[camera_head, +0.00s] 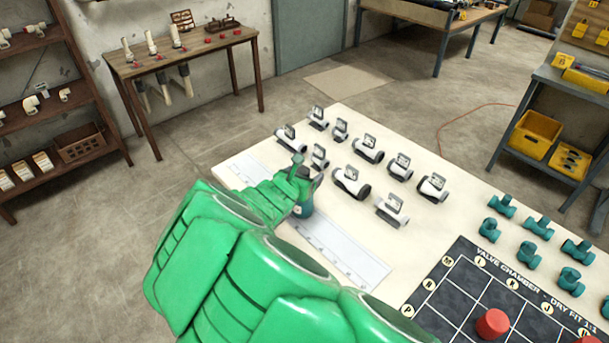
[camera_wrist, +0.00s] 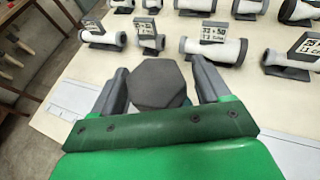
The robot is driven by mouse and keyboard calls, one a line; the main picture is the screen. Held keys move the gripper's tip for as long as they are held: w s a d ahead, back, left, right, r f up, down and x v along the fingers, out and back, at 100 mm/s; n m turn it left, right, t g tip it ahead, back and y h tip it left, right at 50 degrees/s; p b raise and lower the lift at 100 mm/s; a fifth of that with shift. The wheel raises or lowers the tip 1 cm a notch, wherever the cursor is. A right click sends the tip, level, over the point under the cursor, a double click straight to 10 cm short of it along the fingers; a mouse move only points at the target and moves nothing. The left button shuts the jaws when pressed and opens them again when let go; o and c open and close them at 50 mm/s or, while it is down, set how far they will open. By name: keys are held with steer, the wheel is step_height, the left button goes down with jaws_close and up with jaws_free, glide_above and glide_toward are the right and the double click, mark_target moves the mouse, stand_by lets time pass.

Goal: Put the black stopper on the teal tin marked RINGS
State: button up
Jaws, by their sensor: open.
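The black stopper (camera_wrist: 157,85) shows in the wrist view as a dark hexagonal top between the two spread fingers of my gripper (camera_wrist: 161,76). Small gaps show on both sides of it, so the open fingers do not clasp it. In the head view, the teal tin (camera_head: 303,209) stands upright on the pale table, directly below my gripper (camera_head: 301,170). The stopper appears to be on the tin's top, but my gripper hides most of that contact, so I cannot tell how well it is seated. The RINGS marking cannot be read.
Several white pipe pieces with dark ends and tags (camera_head: 351,182) stand close beyond my gripper. White ruled strips (camera_head: 340,252) lie on the table. Teal fittings (camera_head: 538,226) and a dark grid board (camera_head: 455,290) with a red piece (camera_head: 492,323) are at the right.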

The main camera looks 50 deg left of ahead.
steer(key=shift+r, duration=0.15)
steer(key=shift+v, duration=2)
